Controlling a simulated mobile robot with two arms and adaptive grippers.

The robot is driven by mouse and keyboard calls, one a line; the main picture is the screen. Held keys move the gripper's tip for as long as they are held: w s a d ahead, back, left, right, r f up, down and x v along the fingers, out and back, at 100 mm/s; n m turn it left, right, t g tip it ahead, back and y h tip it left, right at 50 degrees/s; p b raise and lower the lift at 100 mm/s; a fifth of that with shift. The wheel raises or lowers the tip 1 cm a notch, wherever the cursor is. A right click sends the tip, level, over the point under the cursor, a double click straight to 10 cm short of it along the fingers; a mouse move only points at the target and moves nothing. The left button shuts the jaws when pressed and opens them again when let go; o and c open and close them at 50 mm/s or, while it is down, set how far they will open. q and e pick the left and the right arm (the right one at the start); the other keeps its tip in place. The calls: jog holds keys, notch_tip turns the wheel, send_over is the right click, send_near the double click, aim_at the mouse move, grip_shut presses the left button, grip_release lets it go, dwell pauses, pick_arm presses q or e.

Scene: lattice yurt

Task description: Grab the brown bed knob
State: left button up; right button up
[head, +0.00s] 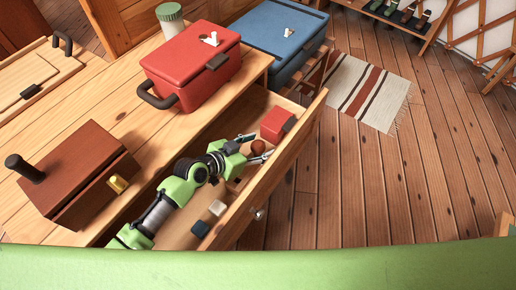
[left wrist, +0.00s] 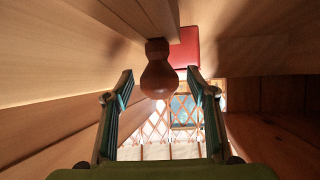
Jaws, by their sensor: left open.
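The brown bed knob (head: 258,147) is in the open drawer (head: 285,160), close to a small red block (head: 278,124). My left gripper (head: 254,149) reaches down into the drawer, with its fingers open around the knob's near side. In the left wrist view the rounded brown knob (left wrist: 158,76) shows between the upper ends of the two open fingers (left wrist: 160,82), with visible gaps on both sides. No grip on it shows. My right gripper is not in view.
The drawer also holds a white block (head: 217,208) and a dark blue block (head: 200,229). A red box (head: 190,65), a blue box (head: 283,38) and a brown box (head: 80,170) stand above and beside it. The drawer walls are close around my left arm.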

pick_arm(q)
jog(key=c, duration=1.2)
